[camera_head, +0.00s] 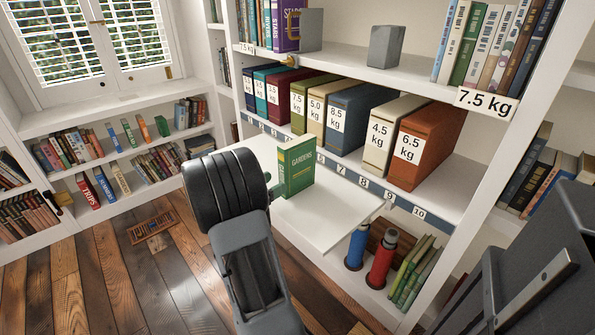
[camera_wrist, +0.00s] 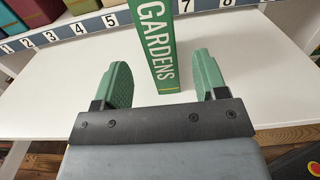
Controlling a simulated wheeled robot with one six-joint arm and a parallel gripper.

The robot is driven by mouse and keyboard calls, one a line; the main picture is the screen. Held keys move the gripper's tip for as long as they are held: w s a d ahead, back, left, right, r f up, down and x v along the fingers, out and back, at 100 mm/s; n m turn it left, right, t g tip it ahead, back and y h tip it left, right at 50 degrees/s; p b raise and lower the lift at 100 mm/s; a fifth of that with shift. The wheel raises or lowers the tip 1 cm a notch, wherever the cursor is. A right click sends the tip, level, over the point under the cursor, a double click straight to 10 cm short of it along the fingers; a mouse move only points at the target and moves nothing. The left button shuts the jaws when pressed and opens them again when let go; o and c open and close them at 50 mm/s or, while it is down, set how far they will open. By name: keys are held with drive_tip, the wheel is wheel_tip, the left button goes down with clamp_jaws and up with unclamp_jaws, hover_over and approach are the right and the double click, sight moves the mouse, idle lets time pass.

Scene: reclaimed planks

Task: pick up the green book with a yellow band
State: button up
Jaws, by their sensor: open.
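The green book (camera_head: 298,166) with the title GARDENS stands upright on a white pull-out board (camera_head: 335,218). In the wrist view the book (camera_wrist: 158,45) shows its spine, with a thin yellow band near its foot. My gripper (camera_wrist: 160,62) is open, with one green finger to each side of the spine. The spine's lower end lies between the fingers, with gaps on both sides, and nothing is gripped. In the head view my gripper (camera_head: 272,190) is mostly hidden behind my own arm, close to the book's left side.
Weight-labelled binders (camera_head: 358,116) stand behind the board, above a numbered strip (camera_head: 366,183). Below the board's right end are a blue bottle (camera_head: 357,245), a red bottle (camera_head: 382,258) and green books (camera_head: 412,272). The board around the book is clear.

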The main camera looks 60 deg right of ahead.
sight(291, 173)
drive_tip(key=shift+b+x, duration=1.15)
drive_tip(key=shift+x, duration=2.6)
drive_tip(key=shift+c, duration=0.4)
drive_tip(key=shift+r, duration=0.1)
clamp_jaws()
